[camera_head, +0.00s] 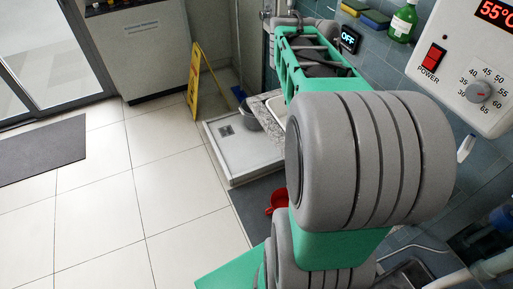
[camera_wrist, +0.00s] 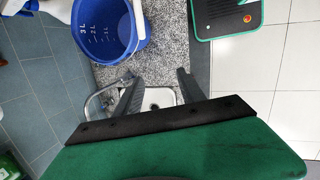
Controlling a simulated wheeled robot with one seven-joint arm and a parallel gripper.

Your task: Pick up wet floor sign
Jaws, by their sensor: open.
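The wet floor sign (camera_head: 194,82) is a yellow folding board in the head view. It stands upright on the tiled floor left of my arm, near the grey cabinet and the white shower tray. It does not show in the wrist view. My gripper (camera_wrist: 158,76) is open and empty in the wrist view, with its two dark fingers spread above a granite counter and a small white basin. In the head view my arm reaches toward the back wall, and its fingers cannot be made out. The sign is well apart from my arm.
A blue bucket (camera_wrist: 108,30) is close beyond my fingers, on the left. The granite counter (camera_wrist: 172,45) lies below. A white shower tray (camera_head: 240,155) sits on the floor beside the sign. A red object (camera_head: 277,202) is near my arm. The tiled floor (camera_head: 110,190) at left is clear.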

